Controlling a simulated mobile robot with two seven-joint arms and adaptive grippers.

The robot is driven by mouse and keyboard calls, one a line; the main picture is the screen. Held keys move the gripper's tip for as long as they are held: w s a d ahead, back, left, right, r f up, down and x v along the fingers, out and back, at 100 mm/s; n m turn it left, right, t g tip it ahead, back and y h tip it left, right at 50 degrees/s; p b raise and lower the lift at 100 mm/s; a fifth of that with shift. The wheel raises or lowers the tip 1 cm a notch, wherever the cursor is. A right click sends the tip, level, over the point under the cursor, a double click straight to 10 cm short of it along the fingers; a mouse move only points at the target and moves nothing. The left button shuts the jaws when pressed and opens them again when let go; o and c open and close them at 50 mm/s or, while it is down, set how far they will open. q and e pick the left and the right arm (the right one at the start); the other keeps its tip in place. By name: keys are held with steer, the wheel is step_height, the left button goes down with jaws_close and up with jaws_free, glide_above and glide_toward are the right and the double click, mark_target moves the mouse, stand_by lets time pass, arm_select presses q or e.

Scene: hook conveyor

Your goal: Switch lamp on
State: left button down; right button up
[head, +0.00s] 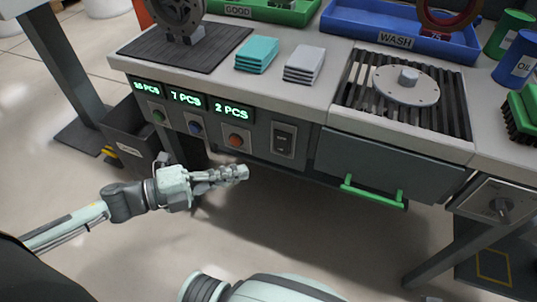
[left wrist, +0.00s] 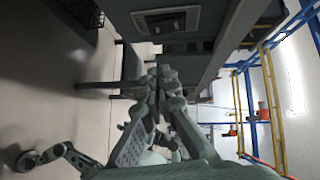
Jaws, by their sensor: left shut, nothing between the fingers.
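A dark rocker switch (head: 283,139) in a grey plate is on the bench's front panel, right of the counters. It also shows at the top of the left wrist view (left wrist: 168,20). My left gripper (head: 243,172) is shut and empty, in front of the panel, below and left of the switch and apart from it. Its closed fingers also show in the left wrist view (left wrist: 157,75). My right gripper is not in view. I cannot pick out a lamp in either view.
A drawer's green handle (head: 372,194) sticks out at right. A rotary knob (head: 501,207) is farther right. A dark bin (head: 130,140) stands at left. Floor is open before the bench.

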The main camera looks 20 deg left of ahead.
mark_target(283, 151)
arm_select(q)
steer(key=w+d, duration=0.1)
steer(key=w, duration=0.1)
steer(key=w+d, duration=0.2)
steer(key=w, duration=0.1)
steer(key=w+d+f, duration=0.1)
steer(key=w, duration=0.1)
steer(key=shift+w+d+f, duration=0.1)
steer(key=shift+w+d, duration=0.2)
steer(key=shift+w, duration=0.25)
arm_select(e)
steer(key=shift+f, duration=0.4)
arm_select(q)
steer(key=shift+f, duration=0.15)
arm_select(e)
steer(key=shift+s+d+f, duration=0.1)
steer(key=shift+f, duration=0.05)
arm_select(q)
steer(key=shift+w+f+m+h+b, duration=0.1)
steer(key=shift+w+m+h+b, duration=0.25)
steer(key=shift+b, duration=0.65)
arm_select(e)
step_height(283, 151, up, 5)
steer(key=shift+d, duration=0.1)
